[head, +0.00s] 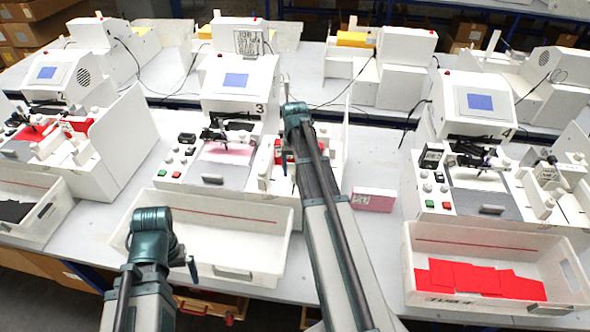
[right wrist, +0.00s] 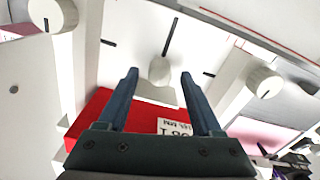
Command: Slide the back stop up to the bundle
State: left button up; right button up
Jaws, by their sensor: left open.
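In the right wrist view my right gripper (right wrist: 159,74) is open, with its two fingers apart on either side of a white knobbed post, which looks like the back stop's grip (right wrist: 160,69). I cannot tell whether the fingers touch it. A dark slot runs beyond the post. The red bundle (right wrist: 96,112) with a white label lies just below the post, partly hidden by the gripper. In the head view the bundle (head: 284,151) shows in the bay right of machine 3, mostly behind my right arm. My left gripper (head: 175,258) is open and empty over the front tray.
Machine 3 (head: 236,95) has an empty white tray (head: 240,266) in front. A pink pack (head: 373,199) lies on the table right of the bay. Machine 4 (head: 478,105) stands to the right, with red sheets (head: 478,278) in its tray. White round knobs (right wrist: 264,81) flank the bay.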

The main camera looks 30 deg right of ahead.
jog(key=shift+r, duration=0.15)
notch_tip(320, 180, up, 14)
jog(key=p, duration=1.4)
jog(key=shift+f, duration=0.2)
